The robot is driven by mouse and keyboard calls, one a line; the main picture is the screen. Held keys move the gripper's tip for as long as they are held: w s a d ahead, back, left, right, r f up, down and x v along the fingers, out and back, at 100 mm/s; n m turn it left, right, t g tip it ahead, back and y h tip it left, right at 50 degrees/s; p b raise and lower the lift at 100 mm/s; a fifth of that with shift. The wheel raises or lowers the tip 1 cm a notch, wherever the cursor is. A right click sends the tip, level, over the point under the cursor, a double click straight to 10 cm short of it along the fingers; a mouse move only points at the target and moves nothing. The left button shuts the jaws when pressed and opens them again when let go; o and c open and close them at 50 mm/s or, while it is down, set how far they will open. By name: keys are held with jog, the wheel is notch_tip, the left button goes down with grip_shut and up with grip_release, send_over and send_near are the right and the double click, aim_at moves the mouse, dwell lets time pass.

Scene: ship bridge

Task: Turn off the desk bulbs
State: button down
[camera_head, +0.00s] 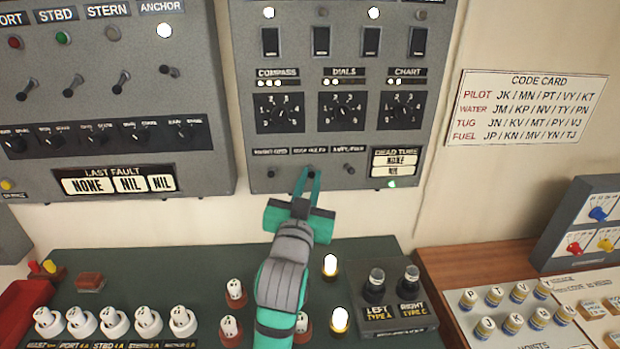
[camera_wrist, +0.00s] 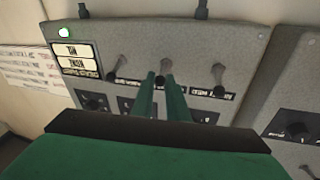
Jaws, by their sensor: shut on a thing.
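A row of three small toggle levers sits along the bottom of the right grey wall panel (camera_head: 330,150). The middle lever (camera_head: 311,173) is under a small label that appears to read desk bulbs. My gripper (camera_head: 311,180) reaches up from the desk, its green fingers shut on this lever. The wrist view shows the fingertips (camera_wrist: 161,76) on either side of the middle lever (camera_wrist: 163,70), which is partly hidden, so its exact tilt is unclear. Two glowing bulbs, one upper (camera_head: 330,265) and one lower (camera_head: 340,319), stand on the dark green desk.
The left toggle (camera_head: 271,174) and right toggle (camera_head: 349,170) stand close on either side. Several white plugs, two dark holders and a left switch panel (camera_head: 110,100) surround the area.

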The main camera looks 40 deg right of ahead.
jog(key=shift+w+d+f+m+t+h, duration=0.1)
jog(key=shift+f+m+t+h, duration=0.45)
jog(key=shift+h, duration=0.35)
jog(key=shift+w+f+m+t+h, duration=0.1)
jog(key=shift+f+m+t+h, duration=0.3)
jog(key=shift+f+h, duration=0.4)
jog(key=shift+w+d+f+m+t+h, duration=0.1)
jog(key=shift+f+m+t+h, duration=0.35)
jog(key=shift+h, duration=0.55)
jog(key=shift+w+f, duration=0.1)
jog(key=shift+f, duration=0.05)
jog(key=c, duration=1.7)
grip_release()
jog(key=shift+c, duration=0.2)
